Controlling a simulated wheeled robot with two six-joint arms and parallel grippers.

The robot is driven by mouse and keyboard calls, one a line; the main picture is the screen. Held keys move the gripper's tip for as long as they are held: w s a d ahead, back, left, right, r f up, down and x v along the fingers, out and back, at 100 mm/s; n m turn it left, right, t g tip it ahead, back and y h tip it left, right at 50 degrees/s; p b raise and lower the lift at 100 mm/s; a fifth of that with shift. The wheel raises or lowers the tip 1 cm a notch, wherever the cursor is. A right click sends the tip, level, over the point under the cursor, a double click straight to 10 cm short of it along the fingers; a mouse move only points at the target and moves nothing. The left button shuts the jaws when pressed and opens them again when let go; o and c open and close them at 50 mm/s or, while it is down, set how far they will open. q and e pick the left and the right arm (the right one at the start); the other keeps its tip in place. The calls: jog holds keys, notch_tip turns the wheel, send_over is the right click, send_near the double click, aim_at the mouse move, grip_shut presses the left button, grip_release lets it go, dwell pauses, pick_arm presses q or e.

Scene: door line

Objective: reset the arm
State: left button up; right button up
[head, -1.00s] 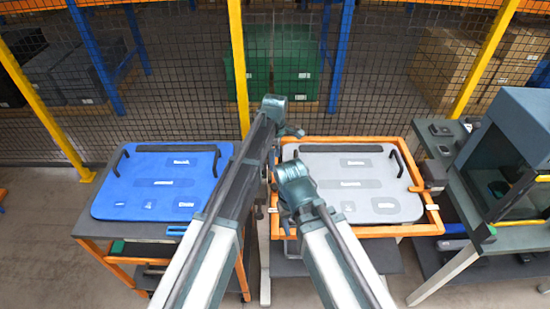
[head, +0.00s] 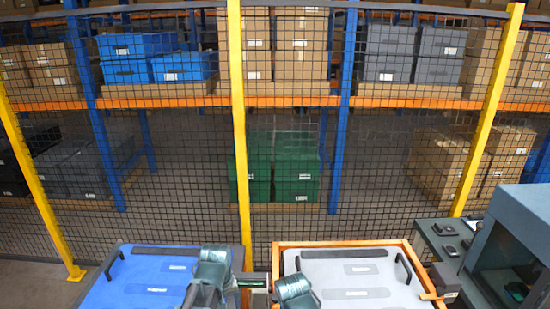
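My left arm (head: 212,270) shows as a teal joint at the bottom edge, in front of the right side of a blue door panel (head: 120,275). My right arm (head: 294,290) shows as a teal joint at the bottom edge, in front of the left part of a light grey door panel (head: 350,268). The two joints are apart. I can make out no fingertips of either gripper; the rest of both arms is cut off by the frame's bottom edge.
The grey panel lies in an orange frame (head: 330,243). A dark machine cabinet (head: 515,225) stands on a bench at the right. A mesh fence with yellow posts (head: 240,130) runs behind the panels. Shelves with boxes stand behind it.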

pick_arm(q)
jog(key=s+a+m, duration=0.3)
jog(key=s, duration=0.3)
jog(key=s+d+f+m+y+b, duration=0.1)
jog(key=s+d+f+m+b, duration=0.3)
jog(key=d+f+b, duration=0.7)
notch_tip(320, 180, down, 2)
jog(key=shift+s+f+g+b, duration=0.1)
jog(key=shift+s+g+b, duration=0.35)
jog(key=shift+b, duration=0.7)
jog(key=shift+d, duration=0.15)
